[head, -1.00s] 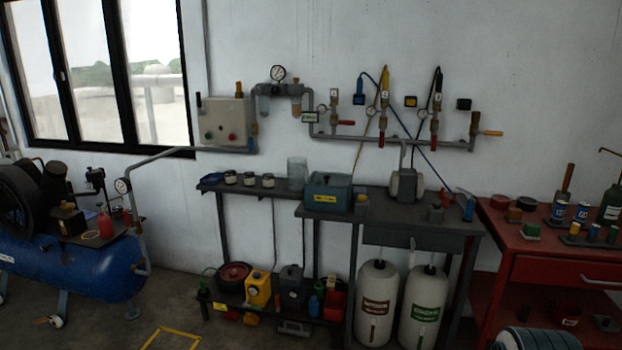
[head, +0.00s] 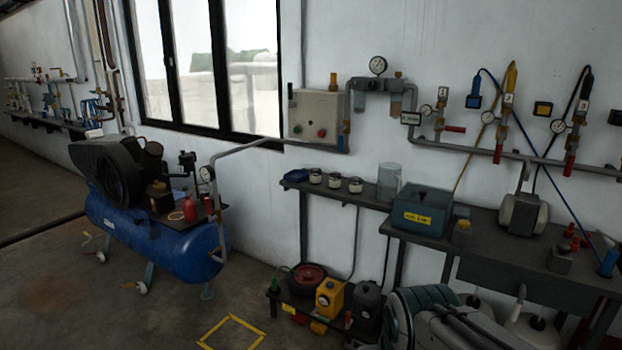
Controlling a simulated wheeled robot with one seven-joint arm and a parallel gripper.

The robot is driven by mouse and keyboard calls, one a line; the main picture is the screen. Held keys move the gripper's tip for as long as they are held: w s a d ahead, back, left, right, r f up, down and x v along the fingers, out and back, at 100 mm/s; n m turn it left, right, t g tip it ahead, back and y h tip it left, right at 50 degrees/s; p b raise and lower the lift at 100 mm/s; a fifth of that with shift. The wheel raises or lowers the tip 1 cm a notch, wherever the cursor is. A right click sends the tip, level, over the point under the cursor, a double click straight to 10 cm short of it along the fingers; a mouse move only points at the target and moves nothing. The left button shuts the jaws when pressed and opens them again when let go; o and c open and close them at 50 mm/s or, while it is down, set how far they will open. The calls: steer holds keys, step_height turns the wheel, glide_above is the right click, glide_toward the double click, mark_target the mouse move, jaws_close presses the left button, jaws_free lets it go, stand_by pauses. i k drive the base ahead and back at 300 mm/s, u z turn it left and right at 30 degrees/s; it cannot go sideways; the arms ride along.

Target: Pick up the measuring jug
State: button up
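A clear, pale cylindrical vessel (head: 389,182), which looks like the measuring jug, stands upright on the narrow dark wall shelf (head: 350,196). It is just behind and left of the blue-grey box (head: 420,212) with a yellow label. Too little detail shows to make out a handle or scale marks. Part of my arm shows at the lower right, in front of the workbench. My gripper itself is not in view.
Several small jars (head: 335,181) and a blue tray (head: 296,175) share the shelf. The dark workbench (head: 480,236) adjoins it at right. A blue compressor (head: 155,235) stands at left. Open floor with a yellow marked square (head: 232,332) lies in front.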

mark_target(390, 180)
steer(key=u, duration=0.35)
steer(key=i, duration=1.65)
steer(key=z, duration=0.8)
steer(key=i, duration=1.25)
steer(key=z, duration=0.8)
